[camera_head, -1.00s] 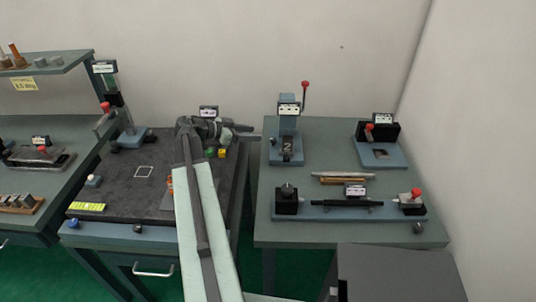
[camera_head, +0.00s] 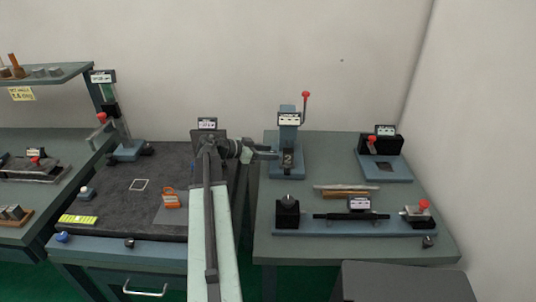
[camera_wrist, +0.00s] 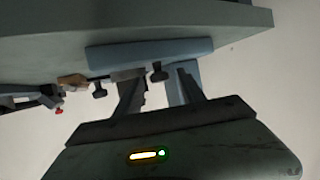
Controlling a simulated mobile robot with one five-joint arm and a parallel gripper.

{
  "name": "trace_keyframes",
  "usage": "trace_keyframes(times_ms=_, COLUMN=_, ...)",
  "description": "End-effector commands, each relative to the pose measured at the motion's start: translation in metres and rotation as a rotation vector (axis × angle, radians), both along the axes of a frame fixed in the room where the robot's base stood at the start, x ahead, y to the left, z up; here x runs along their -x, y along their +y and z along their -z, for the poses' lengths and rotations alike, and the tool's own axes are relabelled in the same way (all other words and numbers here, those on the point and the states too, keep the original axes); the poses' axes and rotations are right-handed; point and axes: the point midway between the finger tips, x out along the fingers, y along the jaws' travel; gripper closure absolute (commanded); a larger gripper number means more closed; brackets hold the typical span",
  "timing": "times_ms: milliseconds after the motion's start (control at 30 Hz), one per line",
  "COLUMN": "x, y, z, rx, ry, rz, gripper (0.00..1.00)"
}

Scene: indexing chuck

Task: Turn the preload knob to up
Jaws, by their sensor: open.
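I cannot tell for certain which part is the preload knob. In the wrist view two small dark knobs show, one at the left (camera_wrist: 99,91) and one (camera_wrist: 157,71) that appears between my fingers, close to a blue base plate (camera_wrist: 150,52). In the head view my gripper (camera_head: 272,153) reaches right, at the left side of a blue stand (camera_head: 289,134) with a dark plate marked 2 (camera_head: 288,158) and a red-topped lever (camera_head: 305,105). My gripper (camera_wrist: 158,75) is open and holds nothing. Contact with the stand cannot be judged.
The right bench (camera_head: 270,220) also bears a long blue fixture (camera_head: 330,227) with a dark bar, a red-knobbed block (camera_head: 423,206) and a blue fixture at the back right (camera_head: 385,168). The left bench (camera_head: 110,205) holds an orange part (camera_head: 170,196). A white wall stands behind.

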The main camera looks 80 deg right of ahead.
Motion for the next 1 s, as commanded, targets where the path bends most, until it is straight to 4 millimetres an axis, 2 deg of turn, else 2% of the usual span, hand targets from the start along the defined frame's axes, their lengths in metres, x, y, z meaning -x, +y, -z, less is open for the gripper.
trace_keyframes(times_ms=100, x=0.000, y=0.000, z=0.000, rx=0.000, ry=0.000, rz=0.000, gripper=0.56)
trace_keyframes(times_ms=267, x=0.000, y=0.000, z=0.000, rx=0.000, ry=0.000, rz=0.001, gripper=1.00)
trace_keyframes(times_ms=467, x=0.002, y=0.003, z=0.000, rx=0.000, ry=-0.001, rz=-0.029, gripper=1.00)
trace_keyframes(times_ms=800, x=0.009, y=0.010, z=0.000, rx=-0.001, ry=-0.003, rz=-0.347, gripper=1.00)
trace_keyframes(times_ms=1000, x=0.008, y=0.007, z=0.000, rx=0.001, ry=-0.001, rz=-0.405, gripper=1.00)
